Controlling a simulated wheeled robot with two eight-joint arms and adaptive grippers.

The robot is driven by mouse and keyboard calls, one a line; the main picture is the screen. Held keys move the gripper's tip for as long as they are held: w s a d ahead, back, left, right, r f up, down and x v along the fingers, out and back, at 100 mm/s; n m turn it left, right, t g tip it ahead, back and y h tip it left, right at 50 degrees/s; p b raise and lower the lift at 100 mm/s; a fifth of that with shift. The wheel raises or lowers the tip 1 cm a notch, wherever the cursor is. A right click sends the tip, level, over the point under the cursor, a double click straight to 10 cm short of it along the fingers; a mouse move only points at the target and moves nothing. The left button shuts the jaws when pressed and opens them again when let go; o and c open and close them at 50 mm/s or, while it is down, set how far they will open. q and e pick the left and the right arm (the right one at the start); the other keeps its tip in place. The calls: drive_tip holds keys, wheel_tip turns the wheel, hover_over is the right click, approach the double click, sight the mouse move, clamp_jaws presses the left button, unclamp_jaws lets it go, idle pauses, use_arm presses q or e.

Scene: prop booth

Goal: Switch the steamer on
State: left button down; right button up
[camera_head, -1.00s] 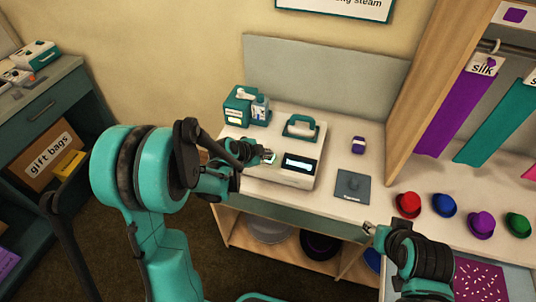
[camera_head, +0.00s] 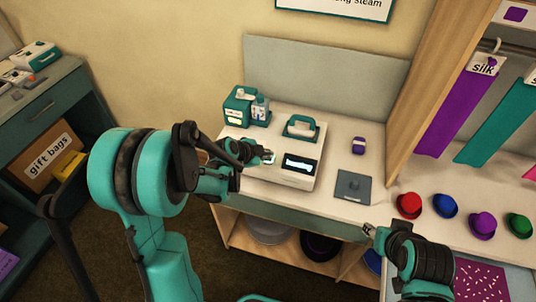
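The steamer (camera_head: 285,172) is a white box on the counter.
A teal box (camera_head: 238,107) and a bottle (camera_head: 260,108) stand behind the steamer at the left. A small purple-and-white item (camera_head: 358,145) and a dark grey plate (camera_head: 353,186) lie to its right. Several coloured hats, one red (camera_head: 409,205), line the right counter.

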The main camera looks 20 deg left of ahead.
use_arm(q)
wheel_tip(320, 180, up, 6)
drive_tip(key=p, duration=0.4)
drive_tip(key=shift+w+p, duration=0.1)
drive_tip(key=shift+p, duration=0.25)
drive_tip(key=s+r+n+y+b, duration=0.1)
drive_tip(key=s+r+n+y, duration=0.1)
drive_tip(key=s+n, duration=0.5)
drive_tip(key=s+r+n+g+y, duration=0.1)
drive_tip(key=s+r+n, duration=0.4)
drive_tip(key=s, duration=1.2)
drive_tip(key=shift+s+a+n+y+b, duration=0.2)
drive_tip(key=shift+n+y+b, duration=0.25)
drive_tip(key=shift+n, duration=0.65)
